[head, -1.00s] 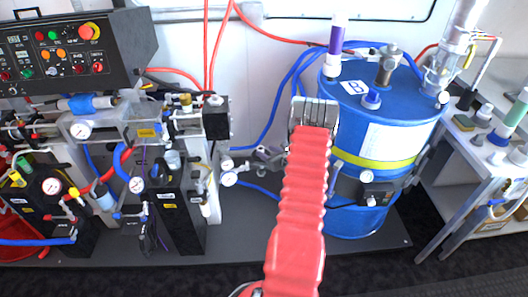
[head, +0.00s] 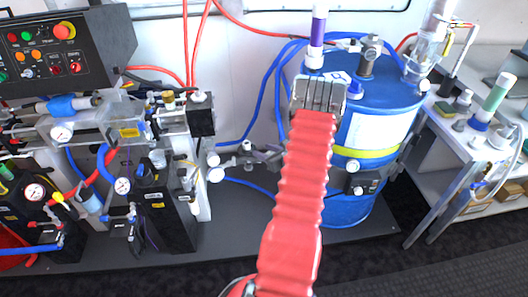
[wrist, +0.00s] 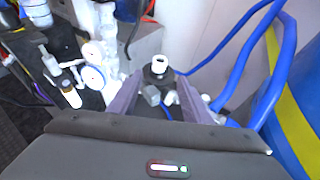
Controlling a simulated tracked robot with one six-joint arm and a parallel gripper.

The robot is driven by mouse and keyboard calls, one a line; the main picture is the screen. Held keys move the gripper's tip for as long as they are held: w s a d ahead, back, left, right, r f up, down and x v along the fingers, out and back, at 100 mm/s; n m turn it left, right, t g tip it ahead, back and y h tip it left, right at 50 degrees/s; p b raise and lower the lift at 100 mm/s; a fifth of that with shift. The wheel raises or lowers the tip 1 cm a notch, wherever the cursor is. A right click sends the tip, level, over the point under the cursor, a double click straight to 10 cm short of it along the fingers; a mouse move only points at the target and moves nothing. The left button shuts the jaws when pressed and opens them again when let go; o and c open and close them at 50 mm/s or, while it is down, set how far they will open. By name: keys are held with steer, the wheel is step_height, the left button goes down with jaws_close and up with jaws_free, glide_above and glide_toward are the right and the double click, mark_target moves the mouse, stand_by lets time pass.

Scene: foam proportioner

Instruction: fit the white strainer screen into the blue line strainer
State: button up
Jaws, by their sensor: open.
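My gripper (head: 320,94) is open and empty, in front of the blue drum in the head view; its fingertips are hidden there. The wrist view shows its two purple fingers (wrist: 160,80) apart. A white ring-topped fitting on a dark body (wrist: 159,66) shows beyond and between them, apart from both. I cannot tell whether it is the strainer screen. A clear cylinder with a blue middle (head: 62,105) lies across the left rig in the head view; it may be the blue line strainer, but I cannot confirm this. No strainer screen can be clearly made out.
The blue drum (head: 372,95) with a yellow band stands behind my arm. Gauges and valves (head: 240,155) stick out between the rig and drum. Blue and red hoses hang along the wall. A side table (head: 440,137) with bottles stands at right. The dark floor in front is clear.

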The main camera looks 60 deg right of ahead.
stand_by(0.4)
steer(key=w+a+r+n+y, duration=0.35)
steer(key=a+r, duration=0.25)
steer(key=a, duration=0.2)
steer(key=w+a+r+n+g+y, duration=0.1)
steer(key=w+a+r+n+y, duration=0.1)
steer(key=w+a+r+n, duration=0.5)
steer(key=w+a+r+n+y, duration=0.2)
steer(key=a+r+n+y, duration=0.15)
steer(key=a, duration=0.65)
steer(key=s+a+r+n+g, duration=0.1)
steer(key=a+r+n, duration=0.2)
steer(key=a, duration=0.3)
steer(key=s+a+r+n+g+y, duration=0.1)
steer(key=a+r+n+g, duration=0.1)
steer(key=a, duration=0.4)
steer(key=s+a+r+n+g, duration=0.1)
steer(key=a+r+n, duration=0.2)
steer(key=a, duration=0.3)
steer(key=s+a+r+n+g+h, duration=0.1)
steer(key=s+a+r+n, duration=0.3)
steer(key=s+n, duration=0.5)
steer(key=s+a+r+n+g+h, duration=0.1)
steer(key=s+a+r+n+h, duration=0.3)
steer(key=s+a+n, duration=0.4)
steer(key=s+a, duration=0.1)
steer(key=s, duration=0.2)
steer(key=shift+s+r+n+h, duration=0.2)
steer(key=shift+n+h, duration=0.1)
steer(key=shift+n, duration=0.1)
